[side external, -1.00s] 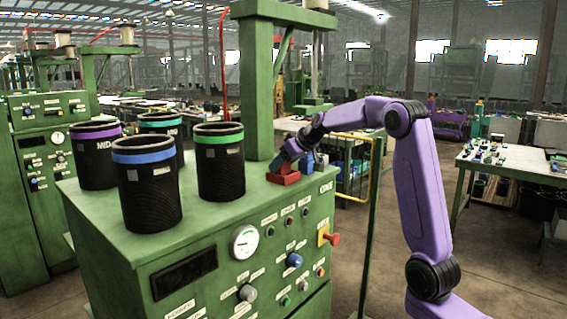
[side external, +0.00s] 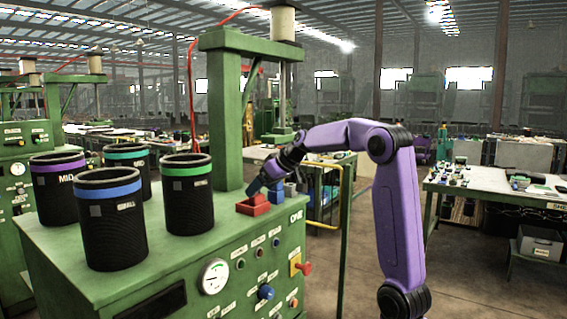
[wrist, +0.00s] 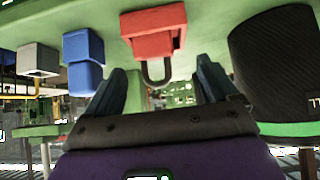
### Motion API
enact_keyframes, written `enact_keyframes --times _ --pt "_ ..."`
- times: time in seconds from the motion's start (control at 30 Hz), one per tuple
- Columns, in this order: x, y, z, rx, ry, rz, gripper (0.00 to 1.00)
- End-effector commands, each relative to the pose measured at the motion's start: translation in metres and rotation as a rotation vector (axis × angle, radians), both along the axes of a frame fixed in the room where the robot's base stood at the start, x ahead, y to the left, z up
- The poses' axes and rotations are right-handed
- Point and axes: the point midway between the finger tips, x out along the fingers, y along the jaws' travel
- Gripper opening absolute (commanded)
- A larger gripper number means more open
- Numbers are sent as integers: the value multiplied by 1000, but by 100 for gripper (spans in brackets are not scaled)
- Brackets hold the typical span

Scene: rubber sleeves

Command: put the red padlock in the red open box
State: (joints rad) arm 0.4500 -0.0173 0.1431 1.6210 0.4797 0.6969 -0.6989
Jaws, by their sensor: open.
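The red open box (side external: 253,208) stands on the green machine top in the side view, and it also shows at the top of the wrist view (wrist: 152,20). The red padlock (wrist: 158,50) appears to sit in this box, with its grey U-shaped shackle sticking out towards my gripper. Its lower body is hidden by the box wall, so I cannot tell how deep it sits. My gripper (side external: 254,189) is just above the box. In the wrist view its two dark fingers (wrist: 159,72) are apart on either side of the shackle, not visibly touching it.
Blue pieces (side external: 276,191) stand close beside the red box, and a grey box (wrist: 38,58) is beyond them. Several black sleeves with coloured bands (side external: 188,195) stand at the left. A green column (side external: 228,125) rises behind the box.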

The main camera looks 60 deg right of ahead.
Motion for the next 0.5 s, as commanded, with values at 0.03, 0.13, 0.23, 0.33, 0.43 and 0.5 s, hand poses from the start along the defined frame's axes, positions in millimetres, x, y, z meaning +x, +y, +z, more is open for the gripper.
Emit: enact_keyframes --times 0.03,0.13,0.23,0.33,0.43,0.5 --pt "-8 -1 10 -2 -6 -4 87" --pt "-23 -1 26 -2 -12 -5 87" --pt "-37 -1 41 -2 -15 -6 87" --pt "-51 0 56 -3 -19 -6 87" --pt "-63 0 69 -3 -22 -7 87" --pt "-70 0 76 -2 -22 -8 87"
